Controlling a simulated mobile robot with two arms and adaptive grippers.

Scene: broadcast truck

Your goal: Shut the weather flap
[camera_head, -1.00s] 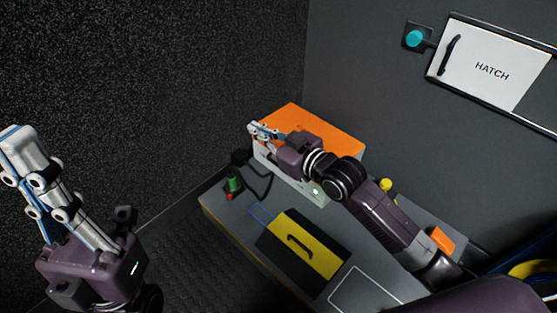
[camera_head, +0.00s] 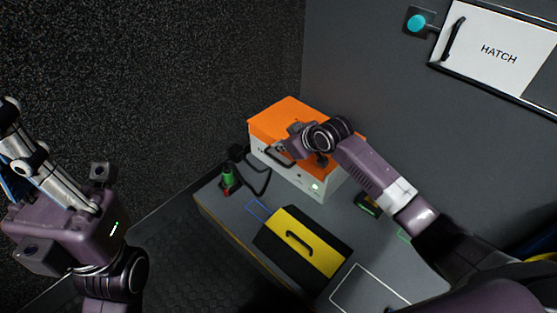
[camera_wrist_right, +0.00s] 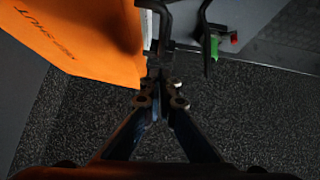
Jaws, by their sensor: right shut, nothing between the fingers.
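The weather flap seems to be the orange panel (camera_head: 285,112) over the top of a white box on the bench. It also shows in the right wrist view (camera_wrist_right: 95,35), with "SHUT" lettered on it. I cannot tell whether it lies flush. My right gripper (camera_wrist_right: 160,75) is shut and empty, its tips beside the flap's edge and close to a black bracket-like part (camera_wrist_right: 168,22).
The white box (camera_head: 268,150) stands at the back of the grey bench. A yellow-and-black case (camera_head: 305,243) with a handle lies in front. A green-and-red item (camera_head: 228,177) with a cable stands at left. A white hatch (camera_head: 490,50) and a teal button (camera_head: 416,22) are on the wall.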

